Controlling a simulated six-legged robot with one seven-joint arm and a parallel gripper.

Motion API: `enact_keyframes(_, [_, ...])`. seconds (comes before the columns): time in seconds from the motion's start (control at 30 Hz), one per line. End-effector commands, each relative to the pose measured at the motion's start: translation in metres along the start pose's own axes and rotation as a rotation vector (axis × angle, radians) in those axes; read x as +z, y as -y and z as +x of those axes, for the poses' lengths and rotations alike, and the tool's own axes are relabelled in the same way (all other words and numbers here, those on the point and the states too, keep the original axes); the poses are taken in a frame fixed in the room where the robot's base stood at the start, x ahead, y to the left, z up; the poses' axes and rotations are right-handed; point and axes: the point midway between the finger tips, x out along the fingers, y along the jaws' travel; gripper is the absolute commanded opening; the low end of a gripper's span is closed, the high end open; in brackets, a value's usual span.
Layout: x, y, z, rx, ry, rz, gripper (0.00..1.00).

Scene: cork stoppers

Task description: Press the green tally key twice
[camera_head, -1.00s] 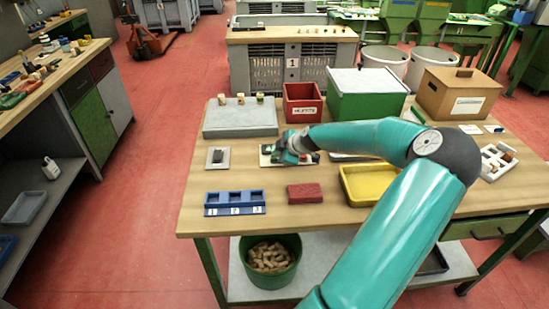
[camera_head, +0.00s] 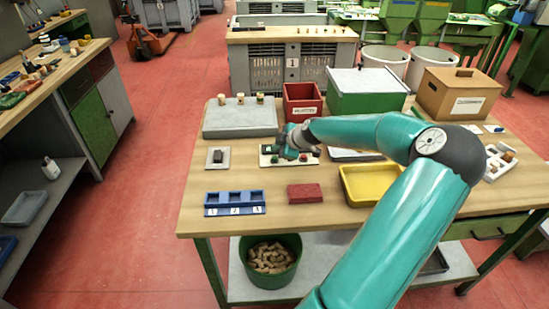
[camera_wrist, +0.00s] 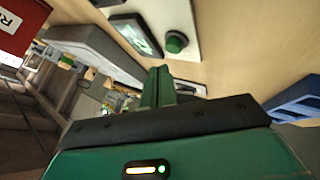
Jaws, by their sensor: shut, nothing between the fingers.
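The green tally key (camera_wrist: 176,41) is a round dark green button on a pale panel (camera_wrist: 185,12), beside a small dark screen (camera_wrist: 135,34). In the head view the green key (camera_head: 274,160) shows at the front of the panel (camera_head: 265,163), just left of my gripper (camera_head: 290,153). In the wrist view my gripper (camera_wrist: 161,72) is shut and empty, its green fingertips apart from the key. My gripper hides part of the panel in the head view.
A red block (camera_head: 305,193), a blue numbered tray (camera_head: 235,209) and a yellow tray (camera_head: 366,190) lie in front. A small switch plate (camera_head: 217,164) is left. A red bin (camera_head: 302,98) and a green box (camera_head: 366,98) stand behind.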

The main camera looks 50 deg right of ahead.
Motion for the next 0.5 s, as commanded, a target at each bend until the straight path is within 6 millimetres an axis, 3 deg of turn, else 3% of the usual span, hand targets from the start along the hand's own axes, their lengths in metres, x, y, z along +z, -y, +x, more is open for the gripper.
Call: enact_keyframes(0.5, [-0.022, -0.022, -0.03, 0.001, 0.001, 0.0, 0.0])
